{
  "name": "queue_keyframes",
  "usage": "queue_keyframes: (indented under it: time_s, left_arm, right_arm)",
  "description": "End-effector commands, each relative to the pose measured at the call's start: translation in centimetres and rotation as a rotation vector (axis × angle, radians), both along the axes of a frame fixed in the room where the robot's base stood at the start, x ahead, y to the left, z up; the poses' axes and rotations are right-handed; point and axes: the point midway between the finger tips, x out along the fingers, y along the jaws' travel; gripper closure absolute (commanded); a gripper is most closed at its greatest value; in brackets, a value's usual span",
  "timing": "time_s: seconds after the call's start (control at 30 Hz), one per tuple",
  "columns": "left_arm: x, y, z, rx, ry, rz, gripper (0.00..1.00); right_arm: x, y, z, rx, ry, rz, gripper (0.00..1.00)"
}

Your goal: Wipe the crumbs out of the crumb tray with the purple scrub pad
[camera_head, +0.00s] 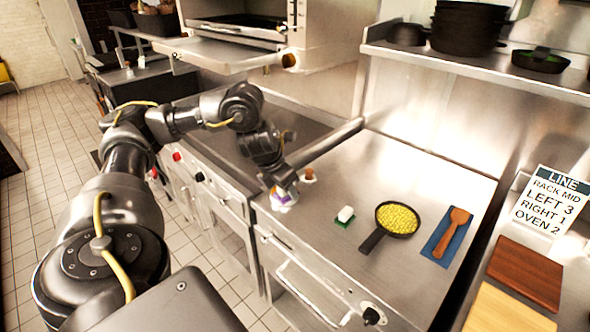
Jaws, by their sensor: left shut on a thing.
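My left gripper (284,193) is at the left front edge of the steel counter, pointing down. A flat metal tray or door (212,54) juts out from the oven at the upper left, well above and behind the gripper. I cannot tell whether it is the crumb tray, and no crumbs can be made out. My right gripper is not in view.
On the steel counter (330,255) are a green pad with a white block (345,215), a black pan of yellow food (398,218) and a wooden spatula (451,232) on a blue cloth. A small brown-and-white item (308,175) stands beside the gripper. A shelf (455,66) with pots overhangs the back.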

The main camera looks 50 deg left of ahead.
Motion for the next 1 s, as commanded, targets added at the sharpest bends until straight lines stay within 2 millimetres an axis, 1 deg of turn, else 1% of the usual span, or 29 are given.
queue_keyframes:
  time_s: [0.3,0.33,0.43,0.47,0.57,0.73,0.87,1.0]
  left_arm:
    - [-0.3,0.0,0.1,0.0,0.0,0.001,0.82]
    - [-0.3,0.0,0.1,0.0,0.0,0.001,0.62]
    - [-0.3,0.0,0.1,0.0,-0.001,0.001,0.75]
    - [-0.3,0.0,0.1,0.0,-0.001,0.001,0.77]
    - [-0.2,-0.1,0.1,-0.001,-0.001,0.007,0.77]
    - [-0.1,-1.5,-0.6,0.001,-0.003,0.095,0.77]
    - [0.0,-3.3,-1.7,0.004,-0.005,0.235,0.77]
    - [-0.1,-5.7,-3.2,0.009,-0.008,0.438,0.77]
  right_arm:
    - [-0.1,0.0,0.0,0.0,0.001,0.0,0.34]
    - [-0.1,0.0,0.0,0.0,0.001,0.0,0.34]
    - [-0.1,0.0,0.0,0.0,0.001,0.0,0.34]
    - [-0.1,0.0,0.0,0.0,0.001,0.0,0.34]
    - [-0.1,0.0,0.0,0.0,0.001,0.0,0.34]
    - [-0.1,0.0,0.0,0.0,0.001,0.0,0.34]
    - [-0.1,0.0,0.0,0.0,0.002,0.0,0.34]
    - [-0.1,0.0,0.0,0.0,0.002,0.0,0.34]
